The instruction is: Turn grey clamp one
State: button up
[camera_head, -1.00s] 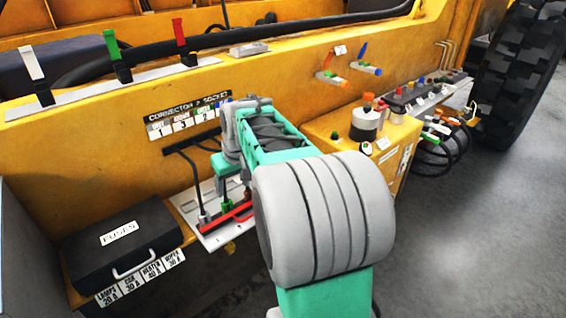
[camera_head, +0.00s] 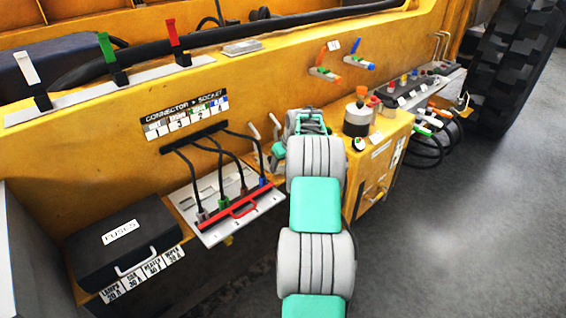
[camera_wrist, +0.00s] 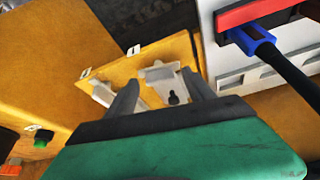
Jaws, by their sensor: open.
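Two grey clamps sit on a yellow plate (camera_wrist: 120,72). In the wrist view one grey clamp (camera_wrist: 160,75) lies beyond and between my fingertips, and the other grey clamp (camera_wrist: 102,93) is at the left, beside the left finger. Small white tags stand by them, but their numbers are unreadable, so I cannot tell which is one. In the head view two grey levers (camera_head: 254,132) (camera_head: 274,124) rise just left of my wrist. My gripper (camera_wrist: 159,80) is open and empty; contact with a clamp cannot be made out. My arm hides the lower clamp area.
Left of the clamps is the connector board (camera_head: 215,235) with black cables and a red bar (camera_head: 238,215). A blue plug (camera_wrist: 250,38) is close at upper right in the wrist view. A yellow box (camera_head: 385,150) stands right of my arm. A black fuse box (camera_head: 120,238) is at left.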

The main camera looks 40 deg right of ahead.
grip_shut()
dwell(0.7)
